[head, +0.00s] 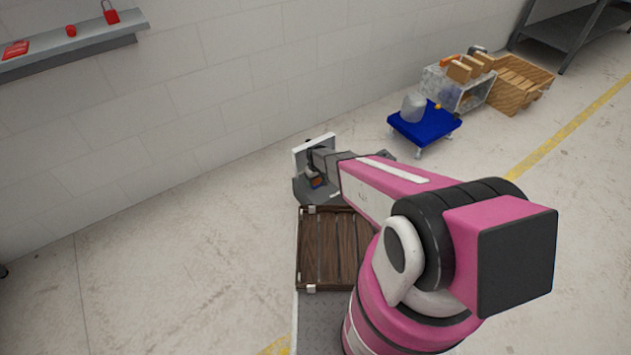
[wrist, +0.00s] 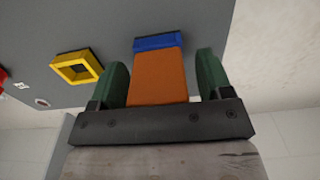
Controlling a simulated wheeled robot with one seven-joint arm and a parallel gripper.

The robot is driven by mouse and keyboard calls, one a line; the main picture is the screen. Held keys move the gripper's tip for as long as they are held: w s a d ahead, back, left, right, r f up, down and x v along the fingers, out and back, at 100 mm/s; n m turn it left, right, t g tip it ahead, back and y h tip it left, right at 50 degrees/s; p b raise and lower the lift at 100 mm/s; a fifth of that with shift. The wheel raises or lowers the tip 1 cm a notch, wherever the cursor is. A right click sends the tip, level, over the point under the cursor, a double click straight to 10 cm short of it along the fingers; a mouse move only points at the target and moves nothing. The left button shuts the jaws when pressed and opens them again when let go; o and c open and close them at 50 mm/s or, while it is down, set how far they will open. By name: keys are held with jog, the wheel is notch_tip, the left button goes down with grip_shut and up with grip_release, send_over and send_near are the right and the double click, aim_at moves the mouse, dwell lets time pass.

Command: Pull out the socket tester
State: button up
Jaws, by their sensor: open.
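The socket tester (wrist: 157,78) appears as an orange block in the wrist view. Its far end meets a blue piece (wrist: 157,43) at the grey panel (wrist: 210,22); how deep it sits cannot be told. My gripper (wrist: 162,78) is open, with one green finger on each side of the orange block. A gap shows between the block and the right finger; the left finger is close to it, and contact cannot be told. In the head view, a small orange and blue spot (head: 317,182) shows beside my gripper (head: 313,164), which is mostly hidden by my arm.
A yellow square frame (wrist: 76,67) is on the panel left of the tester, with a red piece (wrist: 3,76) at the edge. In the head view, a brown slatted crate (head: 335,250) stands near my arm. A blue trolley (head: 425,125) is farther back; open floor lies left.

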dwell(0.6)
jog(key=c, duration=1.3)
jog(key=shift+r, duration=3)
